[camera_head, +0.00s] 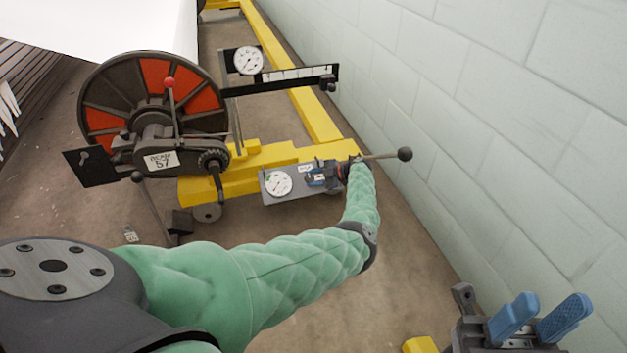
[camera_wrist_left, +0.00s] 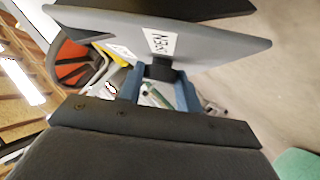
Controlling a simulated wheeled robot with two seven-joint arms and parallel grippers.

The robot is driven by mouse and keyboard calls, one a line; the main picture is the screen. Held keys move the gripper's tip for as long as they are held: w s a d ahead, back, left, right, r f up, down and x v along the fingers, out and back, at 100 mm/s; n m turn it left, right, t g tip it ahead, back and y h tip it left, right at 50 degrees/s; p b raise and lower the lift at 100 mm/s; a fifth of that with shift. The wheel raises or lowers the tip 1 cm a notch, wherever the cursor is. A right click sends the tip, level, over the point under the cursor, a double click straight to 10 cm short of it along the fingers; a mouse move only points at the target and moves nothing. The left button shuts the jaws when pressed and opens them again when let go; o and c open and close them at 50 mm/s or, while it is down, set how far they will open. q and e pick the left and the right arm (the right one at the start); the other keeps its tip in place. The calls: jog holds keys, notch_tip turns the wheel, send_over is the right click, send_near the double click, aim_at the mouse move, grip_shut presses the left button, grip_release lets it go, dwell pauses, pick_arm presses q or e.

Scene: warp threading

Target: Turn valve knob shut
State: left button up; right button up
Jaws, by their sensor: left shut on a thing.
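A small grey panel (camera_head: 292,190) with a round white gauge (camera_head: 278,184) and a white label sits low on the yellow machine frame in the head view. My left gripper (camera_head: 318,176) is at the right part of this panel. In the left wrist view the blue fingertips of my left gripper (camera_wrist_left: 158,90) are shut on the dark valve knob (camera_wrist_left: 160,69) under the grey panel (camera_wrist_left: 225,48). The knob is mostly hidden in the head view. My right gripper (camera_head: 538,317) is at the lower right, its two blue fingers apart and empty.
A large reel (camera_head: 155,100) with red panels and a plate marked 57 stands to the left. A lever with a dark ball (camera_head: 404,154) juts right towards the block wall (camera_head: 510,130). An upper gauge (camera_head: 248,60) is above the yellow frame (camera_head: 240,165). Floor is clear ahead of the right gripper.

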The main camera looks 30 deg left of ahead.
pick_arm(q)
jog(key=o, duration=1)
